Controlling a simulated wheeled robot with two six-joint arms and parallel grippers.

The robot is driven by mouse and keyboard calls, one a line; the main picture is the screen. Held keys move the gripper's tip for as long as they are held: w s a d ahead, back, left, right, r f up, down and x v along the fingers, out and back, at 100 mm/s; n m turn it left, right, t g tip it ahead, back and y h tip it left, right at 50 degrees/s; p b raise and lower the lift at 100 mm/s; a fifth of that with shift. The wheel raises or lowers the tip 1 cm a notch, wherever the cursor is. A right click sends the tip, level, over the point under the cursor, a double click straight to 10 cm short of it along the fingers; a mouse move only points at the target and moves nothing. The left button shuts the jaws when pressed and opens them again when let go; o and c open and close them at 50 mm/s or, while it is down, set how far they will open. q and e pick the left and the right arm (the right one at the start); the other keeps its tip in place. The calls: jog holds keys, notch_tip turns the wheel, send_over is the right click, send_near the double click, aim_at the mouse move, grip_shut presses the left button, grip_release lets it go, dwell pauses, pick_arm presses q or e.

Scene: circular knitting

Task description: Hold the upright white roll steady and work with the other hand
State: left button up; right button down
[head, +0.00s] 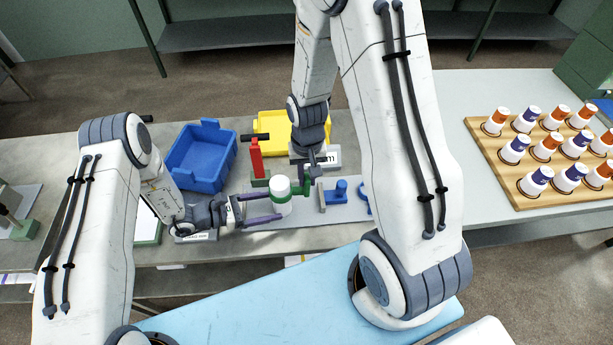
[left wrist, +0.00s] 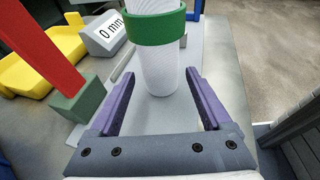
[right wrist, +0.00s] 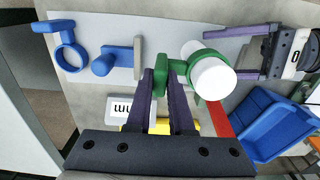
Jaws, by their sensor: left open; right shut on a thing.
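The white roll (head: 281,186) stands upright on a pale mat in the middle of the table. A green ring (left wrist: 155,27) sits around it, above its lower part, with a handle at the side. My left gripper (head: 268,208) is open, its two purple fingers on either side of the roll below the ring; in the left wrist view (left wrist: 160,82) gaps show beside the roll. My right gripper (right wrist: 162,80) is shut on the green ring's handle (right wrist: 160,76). The roll's white top (right wrist: 213,79) shows in the right wrist view.
A red post (head: 256,158) on a green block stands behind the roll. A blue bin (head: 200,157) and a yellow bin (head: 275,124) are farther back. Blue fixtures (head: 340,190) stand to the right, near a "mm" display (right wrist: 128,107). A wooden board (head: 520,199) holds several coloured spools.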

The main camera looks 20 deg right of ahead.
aim_at(278, 204)
pick_arm(q)
jog(key=shift+x, duration=1.55)
jog(key=c, duration=0.8)
jog(key=o, duration=0.8)
jog(key=c, duration=0.8)
